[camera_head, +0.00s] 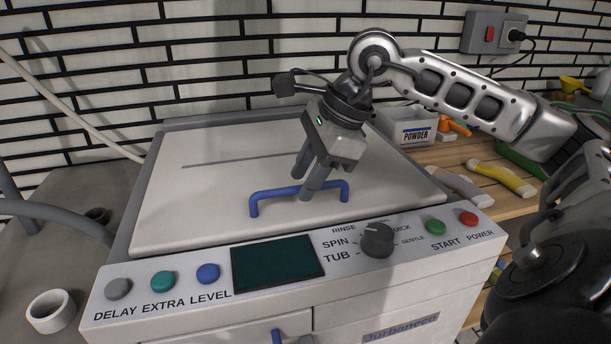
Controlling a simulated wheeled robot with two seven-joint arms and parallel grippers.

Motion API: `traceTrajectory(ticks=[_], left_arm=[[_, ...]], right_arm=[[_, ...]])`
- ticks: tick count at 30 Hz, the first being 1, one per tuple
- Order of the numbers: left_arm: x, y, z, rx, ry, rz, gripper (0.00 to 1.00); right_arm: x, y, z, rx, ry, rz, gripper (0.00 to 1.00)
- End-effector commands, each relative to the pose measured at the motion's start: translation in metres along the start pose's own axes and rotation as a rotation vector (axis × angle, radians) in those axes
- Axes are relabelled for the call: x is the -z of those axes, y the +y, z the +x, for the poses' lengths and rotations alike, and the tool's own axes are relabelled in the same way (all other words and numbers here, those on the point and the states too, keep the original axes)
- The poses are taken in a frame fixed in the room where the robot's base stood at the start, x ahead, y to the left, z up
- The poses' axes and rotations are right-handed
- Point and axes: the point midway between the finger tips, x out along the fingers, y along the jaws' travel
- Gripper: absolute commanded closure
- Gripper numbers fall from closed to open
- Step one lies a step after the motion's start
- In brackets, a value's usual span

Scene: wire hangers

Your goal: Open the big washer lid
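The big washer lid (215,185) is a wide, pale panel on top of the washer and lies flat and closed. A blue bar handle (275,193) stands on the lid near its front edge. My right gripper (304,188) reaches down from above to the handle, right of its middle. One finger is in front of the bar and the other seems to be behind it. The fingers are close together, but I cannot tell whether they grip the bar. My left gripper is not in view.
The front panel has a dark screen (278,262), a knob (378,240) and coloured buttons. A powder box (412,127) and a yellow-handled tool (501,178) are on the wooden surface at right. A white roll (51,312) is at lower left. A brick wall stands behind.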

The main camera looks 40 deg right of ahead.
Motion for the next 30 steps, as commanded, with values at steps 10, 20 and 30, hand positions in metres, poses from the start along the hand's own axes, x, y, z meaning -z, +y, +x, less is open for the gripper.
traceTrajectory(ticks=[10,20,30], left_arm=[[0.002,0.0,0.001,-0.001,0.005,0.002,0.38],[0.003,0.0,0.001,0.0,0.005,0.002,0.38],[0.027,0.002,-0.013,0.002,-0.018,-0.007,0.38]], right_arm=[[0.0,0.0,0.005,0.0,0.0,0.0,0.66],[0.0,0.0,0.004,0.0,0.0,0.0,1.0],[-0.011,-0.01,-0.022,-0.046,-0.002,0.019,1.0]])
